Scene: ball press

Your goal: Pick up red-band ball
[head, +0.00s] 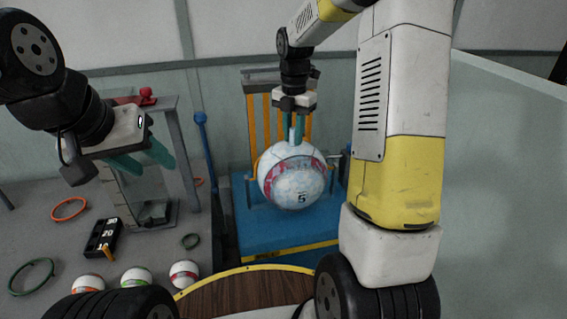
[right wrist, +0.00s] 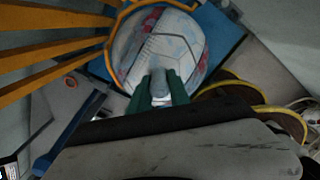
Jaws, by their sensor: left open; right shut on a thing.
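A small white ball with a red band (head: 184,274) sits at the front of the grey surface, at the right end of a row. Next to it are a green-band ball (head: 135,277) and an orange-band ball (head: 88,284). My left gripper (head: 155,160) is open and empty, in the air above and behind the row. My right gripper (head: 297,135) is shut on a grey peg (right wrist: 158,86) above a large white ball (head: 292,180) with pink patches and a "5". The large ball also fills the upper middle of the right wrist view (right wrist: 160,50). Whether peg and ball are joined is unclear.
A blue platform (head: 285,230) with an orange slatted rack (head: 262,110) stands behind. A black number block (head: 103,236) and rings (head: 69,209) lie left. A grey frame (head: 188,150) and blue post (head: 203,145) stand near my left gripper. A round brown surface (head: 240,290) is in front.

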